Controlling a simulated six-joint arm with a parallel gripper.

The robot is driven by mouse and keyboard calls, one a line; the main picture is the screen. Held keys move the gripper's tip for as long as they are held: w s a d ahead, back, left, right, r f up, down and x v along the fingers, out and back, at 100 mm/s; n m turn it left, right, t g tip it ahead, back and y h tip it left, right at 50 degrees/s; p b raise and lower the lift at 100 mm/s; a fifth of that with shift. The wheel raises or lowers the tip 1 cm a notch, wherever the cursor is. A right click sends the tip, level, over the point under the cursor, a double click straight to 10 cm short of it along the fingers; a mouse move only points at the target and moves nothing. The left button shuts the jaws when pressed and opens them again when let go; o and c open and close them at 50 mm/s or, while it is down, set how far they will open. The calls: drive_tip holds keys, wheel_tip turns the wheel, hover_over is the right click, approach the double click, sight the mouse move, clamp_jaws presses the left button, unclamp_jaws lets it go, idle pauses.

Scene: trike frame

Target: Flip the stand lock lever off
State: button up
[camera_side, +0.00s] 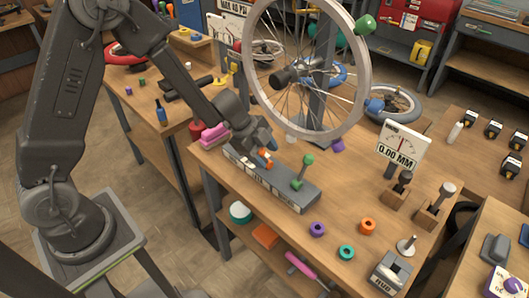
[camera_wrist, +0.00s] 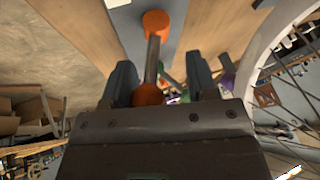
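A grey panel (camera_side: 290,190) on the bench carries a lever with orange ends (camera_side: 266,158) and a green-knobbed lever (camera_side: 303,172). The panel's markings are too small to read, so I cannot tell from them which is the stand lock lever. My gripper (camera_side: 265,145) is at the orange lever, partly covering it. In the wrist view the orange lever's grey rod (camera_wrist: 153,58) runs between my two spread fingers (camera_wrist: 160,80). One orange end is near the palm, the other farther out at the panel. Gaps show beside the rod; the fingers are open.
A spoked wheel (camera_side: 250,82) on a stand rises right behind the panel, close to my gripper. A dial sign (camera_side: 402,147) stands to the right. Pink blocks (camera_side: 214,134) are left of the panel.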

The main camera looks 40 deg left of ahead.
drive_tip(key=shift+a, duration=0.1)
drive_tip(key=v, duration=1.4)
drive_tip(key=shift+w, duration=0.1)
